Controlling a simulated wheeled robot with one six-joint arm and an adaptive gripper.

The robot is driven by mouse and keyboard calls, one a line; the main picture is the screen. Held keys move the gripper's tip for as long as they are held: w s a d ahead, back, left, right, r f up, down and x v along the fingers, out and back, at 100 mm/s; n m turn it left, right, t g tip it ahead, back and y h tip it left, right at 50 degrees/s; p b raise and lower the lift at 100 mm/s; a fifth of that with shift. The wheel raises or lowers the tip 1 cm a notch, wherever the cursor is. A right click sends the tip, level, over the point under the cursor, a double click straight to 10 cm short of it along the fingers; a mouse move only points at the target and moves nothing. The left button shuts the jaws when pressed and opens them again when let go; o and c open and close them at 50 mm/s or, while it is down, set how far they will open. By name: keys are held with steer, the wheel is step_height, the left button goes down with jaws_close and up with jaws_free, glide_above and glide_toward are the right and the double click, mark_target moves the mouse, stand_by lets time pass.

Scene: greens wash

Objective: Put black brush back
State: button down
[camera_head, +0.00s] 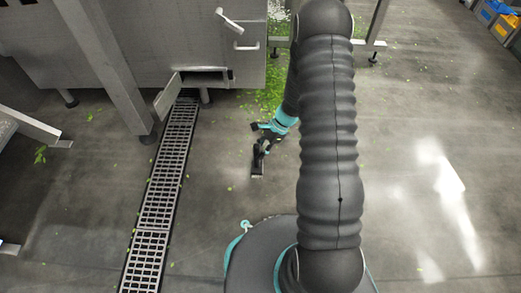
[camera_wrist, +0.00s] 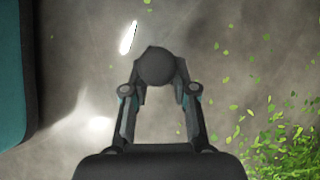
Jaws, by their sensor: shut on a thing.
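My gripper (camera_head: 262,143) is low over the floor in the head view, left of my dark arm. It is shut on the black brush (camera_head: 257,168), which hangs below the fingers near the floor; I cannot tell whether it touches. In the wrist view, a dark round end of the brush (camera_wrist: 155,66) sits between the two fingertips. The rest of the brush is hidden there.
A grated floor drain (camera_head: 163,185) runs left of the gripper. A steel machine (camera_head: 165,45) with an open flap (camera_head: 167,96) stands behind. Green leaf scraps (camera_head: 262,98) lie below it, also in the wrist view (camera_wrist: 285,145). Crates (camera_head: 495,12) stand far right. Floor at right is mostly clear.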

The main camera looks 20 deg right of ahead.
steer(key=shift+f, duration=0.7)
stand_by(0.3)
steer(key=c, duration=0.8)
jaws_free()
steer(key=shift+c, duration=0.2)
steer(key=v, duration=1.2)
